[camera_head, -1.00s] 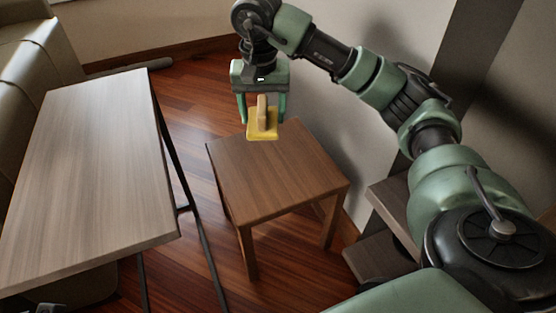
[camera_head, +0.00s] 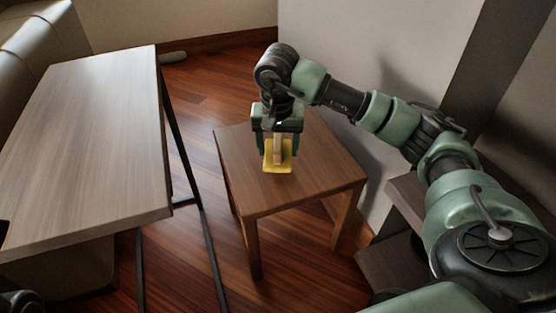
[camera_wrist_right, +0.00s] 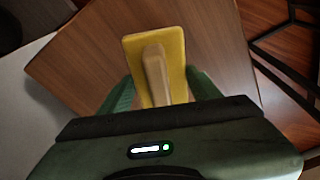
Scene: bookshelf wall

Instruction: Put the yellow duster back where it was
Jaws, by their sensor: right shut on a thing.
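The yellow duster (camera_head: 279,165) has a flat yellow pad and a pale wooden handle. My right gripper (camera_head: 278,140) is shut on its handle, with the pad facing down. The duster is over the small brown wooden table (camera_head: 317,170), close to its top; I cannot tell whether the pad touches it. In the right wrist view, the duster (camera_wrist_right: 172,50) shows between the green fingers of the right gripper (camera_wrist_right: 158,88), with the wooden tabletop (camera_wrist_right: 85,65) behind it. My left gripper is not in view.
A long grey-brown table (camera_head: 95,140) with thin black legs stands to the left. A beige sofa (camera_head: 40,35) is behind it. A pale wall (camera_head: 340,60) and dark shelves (camera_head: 395,265) are on the right. The rest of the small table's top is bare.

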